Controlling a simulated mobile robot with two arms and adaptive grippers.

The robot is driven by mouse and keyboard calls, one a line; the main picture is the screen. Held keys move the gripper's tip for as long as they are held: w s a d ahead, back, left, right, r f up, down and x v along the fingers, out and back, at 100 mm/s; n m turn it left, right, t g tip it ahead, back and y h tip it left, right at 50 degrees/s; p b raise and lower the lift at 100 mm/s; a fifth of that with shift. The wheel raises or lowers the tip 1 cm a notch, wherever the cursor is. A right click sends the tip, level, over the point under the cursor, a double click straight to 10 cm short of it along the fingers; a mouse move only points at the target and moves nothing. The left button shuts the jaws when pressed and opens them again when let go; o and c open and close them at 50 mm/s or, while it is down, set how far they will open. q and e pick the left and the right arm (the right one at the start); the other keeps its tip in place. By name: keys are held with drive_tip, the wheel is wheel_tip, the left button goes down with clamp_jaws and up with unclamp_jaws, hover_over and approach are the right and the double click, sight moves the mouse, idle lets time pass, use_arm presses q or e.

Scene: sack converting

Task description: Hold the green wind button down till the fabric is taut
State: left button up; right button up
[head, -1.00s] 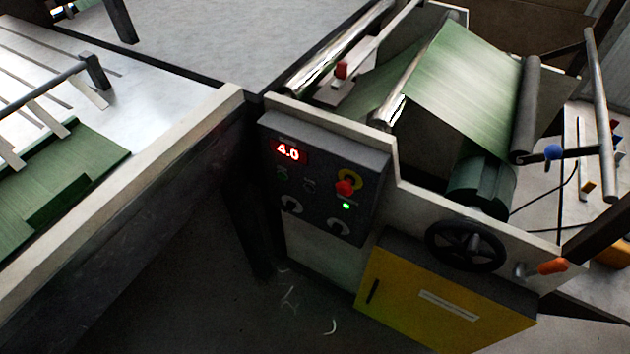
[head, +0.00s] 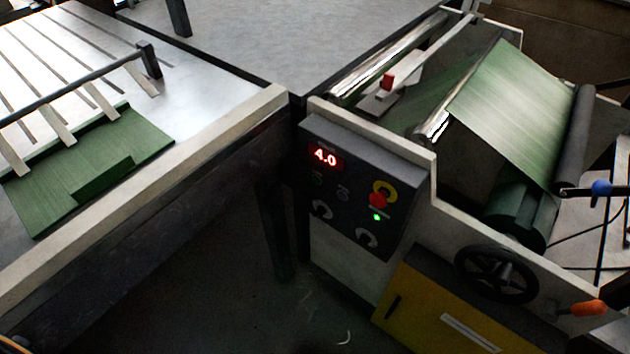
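The dark control panel (head: 350,225) is on the front of the machine at centre. Its red display (head: 325,155) reads 4.0. A small, dim green button (head: 317,179) sits below the display, with a dark button (head: 343,193) beside it. A small green light (head: 376,217) glows below the red stop button (head: 378,199) on its yellow ring. The green fabric (head: 520,105) runs as a broad, fairly flat sheet down to a dark roller (head: 573,140). A green roll (head: 520,208) sits below it. Neither gripper is in view.
A slatted metal table (head: 215,85) with a folded green piece (head: 110,155) stands at left. A black handwheel (head: 496,274), orange handle (head: 589,308) and yellow cabinet door (head: 420,310) are on the machine's front. Dark floor (head: 230,290) lies open before the panel.

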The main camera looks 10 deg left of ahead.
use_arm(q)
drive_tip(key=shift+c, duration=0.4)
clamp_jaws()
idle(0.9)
